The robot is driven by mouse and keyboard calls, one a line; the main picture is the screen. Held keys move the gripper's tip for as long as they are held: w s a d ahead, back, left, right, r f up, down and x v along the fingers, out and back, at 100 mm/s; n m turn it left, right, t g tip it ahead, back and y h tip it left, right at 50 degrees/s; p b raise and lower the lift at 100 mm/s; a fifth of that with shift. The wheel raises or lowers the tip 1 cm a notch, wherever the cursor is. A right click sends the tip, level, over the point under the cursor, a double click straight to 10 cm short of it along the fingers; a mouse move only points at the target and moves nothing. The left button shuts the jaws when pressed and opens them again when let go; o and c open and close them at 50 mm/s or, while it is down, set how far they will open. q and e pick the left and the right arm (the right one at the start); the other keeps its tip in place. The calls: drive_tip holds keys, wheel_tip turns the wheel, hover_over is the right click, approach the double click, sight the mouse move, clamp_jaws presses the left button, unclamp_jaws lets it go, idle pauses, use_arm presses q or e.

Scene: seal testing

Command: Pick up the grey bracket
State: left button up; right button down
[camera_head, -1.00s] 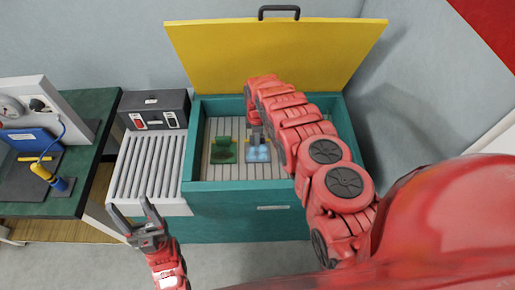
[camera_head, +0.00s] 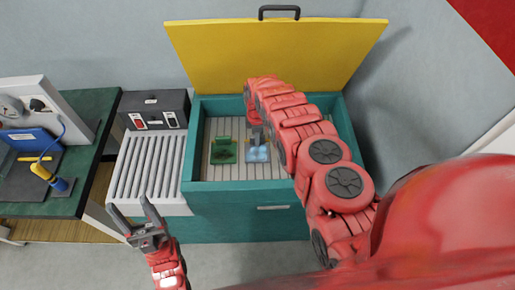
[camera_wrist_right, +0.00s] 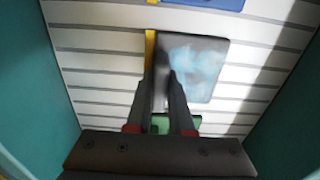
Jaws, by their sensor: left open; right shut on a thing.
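The grey bracket (camera_head: 258,154), with light blue patches on its face, is inside the green-walled box, right of a green bracket (camera_head: 223,151). In the right wrist view the grey bracket (camera_wrist_right: 200,68) lies over the slatted floor, with a yellow strip along its left edge. My right gripper (camera_head: 257,136) reaches down into the box. In the wrist view its fingers (camera_wrist_right: 162,78) are closed on the near-left part of the grey bracket; the exact contact is partly hidden. My left gripper (camera_head: 133,208) is open and empty, in front of the roller rack.
The box (camera_head: 245,215) has its yellow lid (camera_head: 275,55) raised behind. A white roller rack (camera_head: 150,165) and a dark control box (camera_head: 155,110) stand left of it. Further left is a green-topped table (camera_head: 95,115) with equipment. The box walls surround my right gripper.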

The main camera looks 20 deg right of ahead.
drive_tip(key=shift+r, duration=0.15)
drive_tip(key=shift+r, duration=0.8)
wheel_tip(320, 180, up, 7)
drive_tip(key=b, duration=0.3)
drive_tip(key=shift+w+f, duration=0.1)
drive_tip(key=shift+f, duration=0.1)
drive_tip(key=shift+r+b, duration=0.3)
drive_tip(key=shift+r, duration=0.4)
drive_tip(key=shift+r, duration=0.15)
wheel_tip(320, 180, up, 4)
drive_tip(key=p, duration=0.3)
drive_tip(key=shift+f, duration=0.25)
